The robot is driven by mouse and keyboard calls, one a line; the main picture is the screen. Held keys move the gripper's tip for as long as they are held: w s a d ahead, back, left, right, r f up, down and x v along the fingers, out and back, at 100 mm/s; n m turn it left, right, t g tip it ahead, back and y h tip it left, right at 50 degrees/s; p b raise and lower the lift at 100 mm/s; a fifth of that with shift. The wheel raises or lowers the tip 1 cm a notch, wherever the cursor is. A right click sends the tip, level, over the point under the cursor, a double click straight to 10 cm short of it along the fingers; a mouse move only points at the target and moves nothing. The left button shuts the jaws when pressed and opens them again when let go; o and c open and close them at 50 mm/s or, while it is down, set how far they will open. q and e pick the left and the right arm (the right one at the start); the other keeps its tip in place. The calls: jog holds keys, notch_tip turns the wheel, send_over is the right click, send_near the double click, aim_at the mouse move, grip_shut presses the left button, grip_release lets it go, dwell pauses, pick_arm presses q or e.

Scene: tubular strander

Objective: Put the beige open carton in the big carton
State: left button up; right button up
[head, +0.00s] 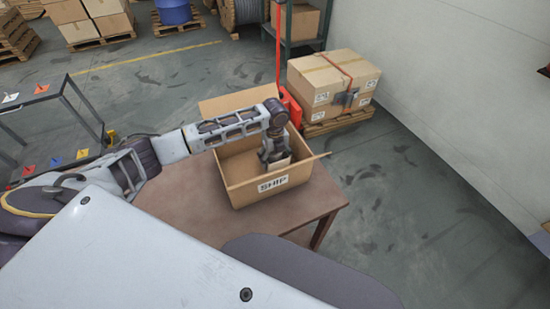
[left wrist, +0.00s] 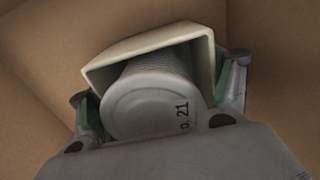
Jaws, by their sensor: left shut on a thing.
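The big carton (head: 238,178), brown with a "SHIP" label and open flaps, stands on the brown table. My left gripper (head: 270,155) reaches down inside it. In the left wrist view, my left gripper (left wrist: 158,95) is shut on the beige open carton (left wrist: 150,42), with a finger at each side. A grey ribbed can (left wrist: 145,105) marked "21" sits in the beige carton. Brown carton walls surround them. A small part of the beige carton shows in the head view (head: 281,163); I cannot tell whether it touches the big carton's floor. My right gripper is not in view.
The table (head: 190,205) has bare room left of the big carton. A pallet with brown boxes (head: 335,80) and a red pallet jack (head: 290,105) stand behind it. A dark metal rack (head: 60,130) is at the left. Floor is clear at the right.

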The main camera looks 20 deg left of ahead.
pick_arm(q)
jog(key=o, duration=1.1)
jog(key=shift+f, duration=0.1)
jog(key=shift+r, duration=0.2)
jog(key=shift+r, duration=5.95)
